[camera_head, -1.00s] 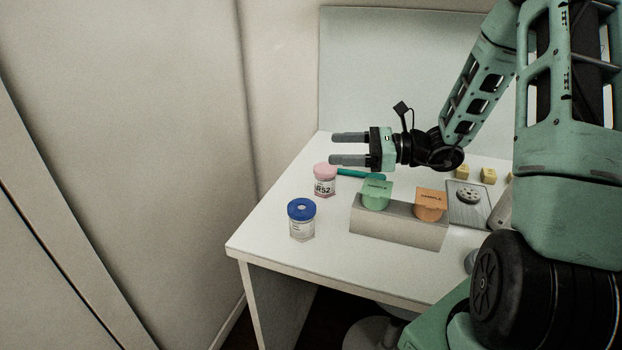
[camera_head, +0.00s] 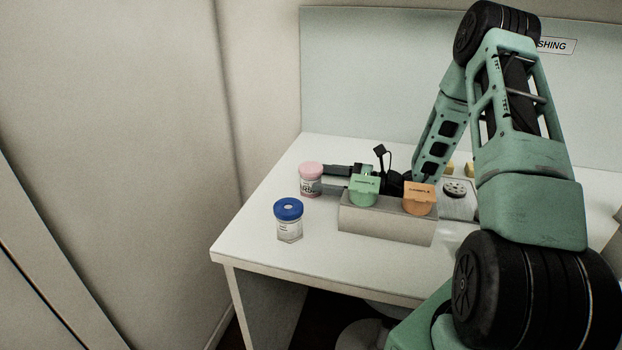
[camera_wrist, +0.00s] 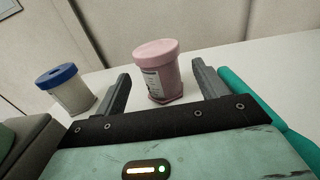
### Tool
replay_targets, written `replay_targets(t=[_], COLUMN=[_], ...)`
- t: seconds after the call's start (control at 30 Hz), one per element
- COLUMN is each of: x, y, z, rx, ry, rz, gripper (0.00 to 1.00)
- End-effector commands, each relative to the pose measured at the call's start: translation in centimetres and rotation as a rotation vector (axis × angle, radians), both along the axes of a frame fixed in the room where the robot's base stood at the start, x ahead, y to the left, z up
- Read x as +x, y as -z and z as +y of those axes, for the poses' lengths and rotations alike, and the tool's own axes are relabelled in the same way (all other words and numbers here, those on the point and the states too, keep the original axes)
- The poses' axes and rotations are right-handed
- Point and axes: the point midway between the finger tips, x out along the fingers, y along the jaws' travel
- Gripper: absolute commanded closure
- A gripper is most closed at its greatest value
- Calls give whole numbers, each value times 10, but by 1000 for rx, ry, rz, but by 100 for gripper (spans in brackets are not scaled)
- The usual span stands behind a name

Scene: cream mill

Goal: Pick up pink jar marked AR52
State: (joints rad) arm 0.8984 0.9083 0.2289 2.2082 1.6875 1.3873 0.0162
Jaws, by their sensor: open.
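The pink-lidded jar (camera_head: 311,180) stands upright on the white table, left of my gripper (camera_head: 335,179); its label is only partly readable. In the wrist view the pink jar (camera_wrist: 158,72) stands ahead, between the two open fingers of my gripper (camera_wrist: 162,84). Clear gaps show between the jar and both fingers. My gripper is low, near table height, level with the jar, and partly hidden in the head view by the green sample cup.
A blue-lidded jar (camera_head: 288,219) stands nearer the table's front, and left in the wrist view (camera_wrist: 66,90). A grey block (camera_head: 388,224) holds a green cup (camera_head: 363,190) and an orange cup (camera_head: 419,198). A teal stick (camera_wrist: 262,115) lies right of my gripper.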

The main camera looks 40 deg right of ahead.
Motion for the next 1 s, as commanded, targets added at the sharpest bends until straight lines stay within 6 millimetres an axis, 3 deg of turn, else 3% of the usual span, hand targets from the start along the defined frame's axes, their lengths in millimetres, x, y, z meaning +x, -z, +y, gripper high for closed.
replay_targets(t=[0.3, 0.6, 0.63, 0.8, 1.0], x=[32, 37, 37, 37, 37], y=[-1, 0, 0, -1, -1], z=[28, 31, 31, 31, 31], rx=[1, 0, 0, 1, 1], ry=[-3, -2, -2, -2, -2], rz=[-1, 0, 0, -1, -1], gripper=[28, 28, 31, 78, 78])
